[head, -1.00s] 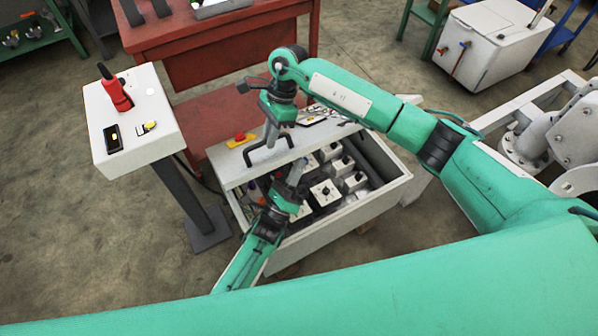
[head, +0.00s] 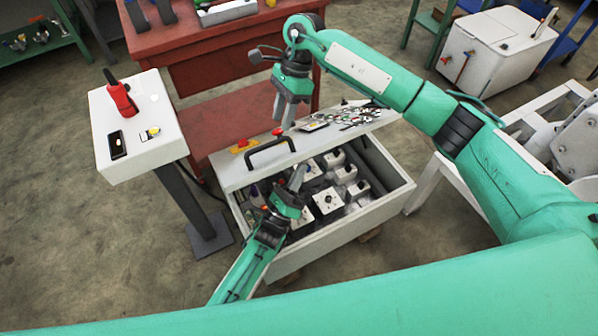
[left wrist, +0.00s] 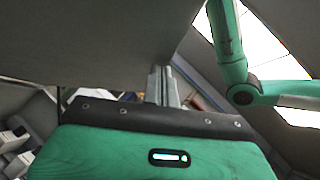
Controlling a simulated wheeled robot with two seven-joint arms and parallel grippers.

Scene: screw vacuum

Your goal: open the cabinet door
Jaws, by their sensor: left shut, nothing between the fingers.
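The white cabinet (head: 345,232) stands in the middle of the head view. Its door (head: 236,176) is a pale top panel with a black handle (head: 268,149), raised and partly open; the inside shows below it. My left gripper (head: 298,178) is shut and empty, reaching up at the opening near the door's lower edge. In the left wrist view its fingers (left wrist: 163,84) are beside a large grey panel, which looks like the door's underside (left wrist: 100,40). Contact cannot be told. My right gripper (head: 286,115) looks open and empty, above and behind the handle, apart from it.
Several white boxes (head: 328,200) with dark knobs sit inside the cabinet. A white control pedestal (head: 160,150) with a red device stands at left. A red workbench (head: 215,85) is close behind. A white machine frame (head: 430,185) stands at right.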

